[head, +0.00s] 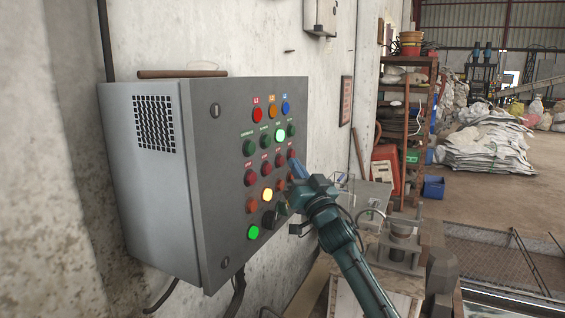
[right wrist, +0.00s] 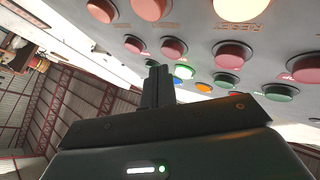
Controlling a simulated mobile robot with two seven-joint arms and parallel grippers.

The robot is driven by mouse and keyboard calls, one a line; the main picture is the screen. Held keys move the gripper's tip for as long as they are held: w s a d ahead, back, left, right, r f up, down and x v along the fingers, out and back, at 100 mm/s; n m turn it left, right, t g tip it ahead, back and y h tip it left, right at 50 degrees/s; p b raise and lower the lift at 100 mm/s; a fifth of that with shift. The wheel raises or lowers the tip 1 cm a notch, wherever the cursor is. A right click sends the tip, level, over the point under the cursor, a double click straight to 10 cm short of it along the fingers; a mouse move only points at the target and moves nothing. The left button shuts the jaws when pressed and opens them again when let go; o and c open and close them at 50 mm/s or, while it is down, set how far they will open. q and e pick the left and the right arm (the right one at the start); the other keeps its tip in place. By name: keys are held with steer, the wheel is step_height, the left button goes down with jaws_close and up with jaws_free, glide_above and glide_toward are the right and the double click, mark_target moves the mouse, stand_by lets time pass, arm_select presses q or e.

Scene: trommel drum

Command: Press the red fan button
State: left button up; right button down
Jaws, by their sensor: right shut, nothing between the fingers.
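The grey control box (head: 235,115) on the wall carries rows of round buttons. A row of red buttons crosses its middle; the rightmost red button (head: 291,154) is probably the fan one, but its label is too small to read. It seems to be the leftmost of the red row in the right wrist view (right wrist: 135,45). My right gripper (head: 295,165) is shut and empty, its fingertips in front of the panel's right edge, close to that button. In the right wrist view the closed fingers (right wrist: 158,72) overlap the panel; contact cannot be told. My left gripper is not in view.
Lit buttons include a green one (head: 280,135), a yellow one (head: 267,194) and a lower green one (head: 253,232). Neighbouring buttons sit close together. A metal workbench (head: 365,195) and a shelf (head: 407,120) stand right of the box.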

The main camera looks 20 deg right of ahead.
steer(key=shift+w+a, duration=0.1)
steer(key=shift+w+a, duration=0.15)
steer(key=shift+w, duration=0.05)
steer(key=shift+w+a, duration=0.3)
stand_by(0.8)
stand_by(0.4)
steer(key=shift+s+d+p, duration=0.35)
steer(key=shift+s+d, duration=0.2)
steer(key=shift+s, duration=0.1)
steer(key=s+d+p, duration=0.1)
steer(key=s, duration=0.1)
steer(key=s+d+p, duration=0.1)
steer(key=d, duration=0.1)
steer(key=shift+s+d, duration=0.2)
steer(key=shift+s, duration=0.15)
